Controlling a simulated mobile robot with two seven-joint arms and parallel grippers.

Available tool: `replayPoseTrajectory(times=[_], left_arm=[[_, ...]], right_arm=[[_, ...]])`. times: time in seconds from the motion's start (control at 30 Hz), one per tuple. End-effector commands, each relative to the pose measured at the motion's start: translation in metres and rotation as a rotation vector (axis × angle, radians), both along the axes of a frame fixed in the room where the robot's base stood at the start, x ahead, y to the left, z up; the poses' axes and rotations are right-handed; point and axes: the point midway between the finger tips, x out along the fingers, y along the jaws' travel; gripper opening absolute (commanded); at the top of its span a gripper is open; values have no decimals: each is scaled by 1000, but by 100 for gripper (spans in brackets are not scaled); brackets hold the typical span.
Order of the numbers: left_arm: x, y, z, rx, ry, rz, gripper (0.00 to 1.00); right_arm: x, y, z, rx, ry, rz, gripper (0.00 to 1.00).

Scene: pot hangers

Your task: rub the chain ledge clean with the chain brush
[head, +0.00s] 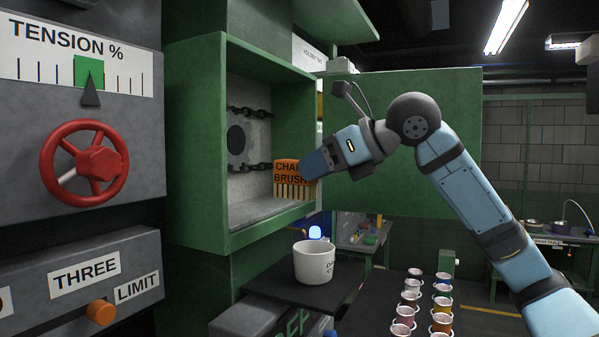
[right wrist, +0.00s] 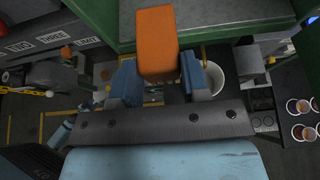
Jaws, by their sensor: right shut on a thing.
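The chain brush (head: 288,177) is an orange block with a dark label and pale bristles pointing down. My right gripper (head: 308,170) is shut on it and holds it at the front opening of the green box. In the right wrist view the brush's orange block (right wrist: 157,45) sits between the two blue fingers (right wrist: 158,85). The chain ledge (head: 262,208) is the grey floor inside the green box, below two dark chains (head: 250,166). The bristles hang close to the ledge's right front side; I cannot tell whether they touch it. My left gripper is not in view.
The green box (head: 195,150) has side walls and a front rim around the opening, with an open green door (head: 410,140) to the right. A white mug (head: 314,262) stands on a dark shelf below. Several small cups (head: 411,298) stand lower right. A red handwheel (head: 85,160) is at left.

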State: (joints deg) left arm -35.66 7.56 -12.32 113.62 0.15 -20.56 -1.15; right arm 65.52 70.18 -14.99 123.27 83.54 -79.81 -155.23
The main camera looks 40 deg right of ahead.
Motion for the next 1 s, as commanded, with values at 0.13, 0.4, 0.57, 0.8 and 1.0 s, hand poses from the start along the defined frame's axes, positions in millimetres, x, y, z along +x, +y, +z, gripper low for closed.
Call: replayPoseTrajectory(times=[0.13,0.4,0.57,0.8,1.0], left_arm=[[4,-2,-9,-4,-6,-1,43],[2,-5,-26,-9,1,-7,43],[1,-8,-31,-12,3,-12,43],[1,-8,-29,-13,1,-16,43],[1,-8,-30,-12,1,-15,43]], right_arm=[[-17,-7,-3,-1,-3,-2,12],[-47,-20,-3,-1,-1,-3,12],[-60,-25,-2,0,-2,-2,12],[-63,-26,0,0,0,0,12],[-63,-26,0,0,-1,0,12]])
